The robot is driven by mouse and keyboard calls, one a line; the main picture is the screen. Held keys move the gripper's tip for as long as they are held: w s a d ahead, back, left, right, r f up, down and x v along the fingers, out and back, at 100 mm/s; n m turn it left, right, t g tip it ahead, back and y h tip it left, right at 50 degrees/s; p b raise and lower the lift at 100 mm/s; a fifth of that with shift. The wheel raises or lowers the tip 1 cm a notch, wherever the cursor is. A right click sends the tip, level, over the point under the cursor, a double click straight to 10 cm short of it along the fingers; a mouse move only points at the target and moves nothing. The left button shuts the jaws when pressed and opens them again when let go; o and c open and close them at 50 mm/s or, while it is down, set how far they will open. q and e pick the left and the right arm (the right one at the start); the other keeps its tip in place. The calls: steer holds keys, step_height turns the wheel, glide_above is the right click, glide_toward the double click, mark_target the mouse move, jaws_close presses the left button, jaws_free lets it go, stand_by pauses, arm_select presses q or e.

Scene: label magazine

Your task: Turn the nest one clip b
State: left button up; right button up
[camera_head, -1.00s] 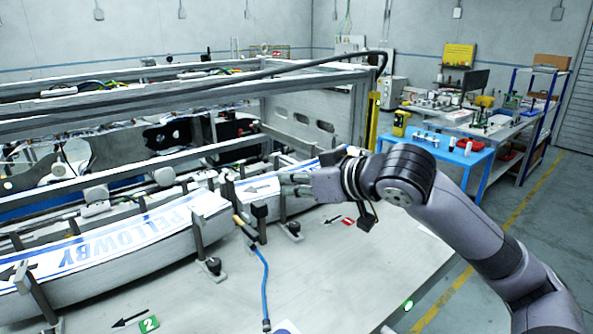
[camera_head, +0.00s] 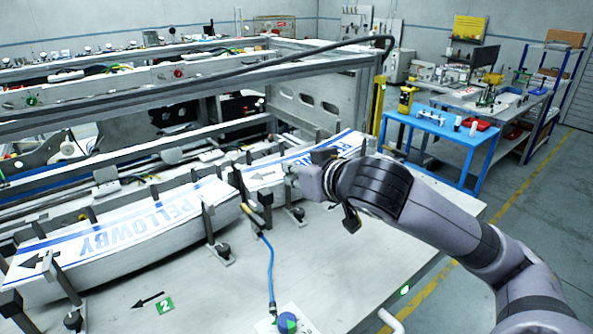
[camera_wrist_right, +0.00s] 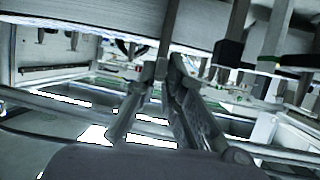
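Two nests of white printed labels stand on edge along a curved bed. The longer one (camera_head: 150,222), lettered PELLOWBY, lies at left, and a second one (camera_head: 310,158), with a grey arrow, lies at right. Upright clamp posts with black knobs, such as one at the middle (camera_head: 215,232), line their front edge. My right gripper (camera_head: 291,178) is at the front of the right nest, beside a post. In the wrist view its fingertips (camera_wrist_right: 161,72) lie on either side of a thin upright post (camera_wrist_right: 168,28); whether they press on it is unclear. My left gripper is out of view.
A green number 2 plate (camera_head: 165,305) is on the grey table. A metal frame (camera_head: 180,90) runs behind. The table's front middle is mostly clear.

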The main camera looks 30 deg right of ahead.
steer(key=o, duration=0.4)
steer(key=shift+r, duration=0.1)
step_height(320, 180, up, 10)
stand_by(0.6)
stand_by(0.5)
